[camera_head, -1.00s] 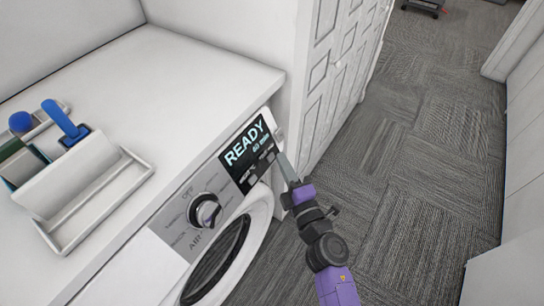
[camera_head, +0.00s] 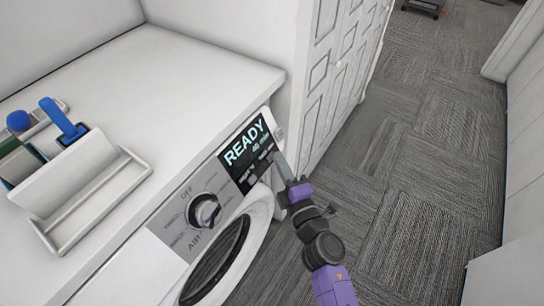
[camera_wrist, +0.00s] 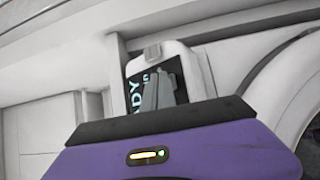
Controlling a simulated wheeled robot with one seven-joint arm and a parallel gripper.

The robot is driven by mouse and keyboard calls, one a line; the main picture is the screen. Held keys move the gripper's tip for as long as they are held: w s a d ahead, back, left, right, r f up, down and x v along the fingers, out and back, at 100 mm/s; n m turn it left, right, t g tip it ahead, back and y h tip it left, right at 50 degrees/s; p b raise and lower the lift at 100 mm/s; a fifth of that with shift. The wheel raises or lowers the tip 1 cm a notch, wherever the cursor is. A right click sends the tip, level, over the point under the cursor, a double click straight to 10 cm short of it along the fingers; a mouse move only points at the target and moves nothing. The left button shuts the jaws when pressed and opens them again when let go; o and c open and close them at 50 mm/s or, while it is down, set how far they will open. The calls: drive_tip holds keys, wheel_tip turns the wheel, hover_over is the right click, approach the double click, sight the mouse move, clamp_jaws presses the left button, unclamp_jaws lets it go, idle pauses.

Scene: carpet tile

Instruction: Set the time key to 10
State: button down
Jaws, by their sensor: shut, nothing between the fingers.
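The machine's black display (camera_head: 249,151) reads "READY" with a smaller time line under it that looks like "40 min". Small keys sit along the display's lower edge, too small to read, and the time key cannot be singled out. My gripper (camera_head: 280,160) is shut and empty, with its tips at the lower right part of the display. In the wrist view the gripper (camera_wrist: 158,88) stands in front of the display (camera_wrist: 135,92) and hides part of it. I cannot tell whether the tips touch a key.
A round dial (camera_head: 204,210) marked OFF and AIR sits left of the display, above the round door (camera_head: 218,262). A white caddy (camera_head: 100,205) with brushes stands on the white top (camera_head: 165,75). Carpet (camera_head: 420,170) is clear at right.

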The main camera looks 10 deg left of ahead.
drive_tip(key=shift+a+f, duration=0.1)
drive_tip(key=shift+a, duration=0.15)
drive_tip(key=shift+d, duration=0.1)
idle(0.5)
drive_tip(key=shift+s+d+r+p, duration=0.2)
drive_tip(key=shift+d+r+p, duration=0.15)
drive_tip(key=shift+d+p, duration=0.25)
drive_tip(key=d+p, duration=0.1)
drive_tip(key=s+d+r+p, duration=0.1)
drive_tip(key=p, duration=0.1)
drive_tip(key=d+r+p, duration=0.1)
drive_tip(key=d, duration=0.1)
drive_tip(key=shift+s+d+r, duration=0.1)
drive_tip(key=shift+s+r, duration=0.05)
drive_tip(key=shift+s, duration=0.1)
idle(2.9)
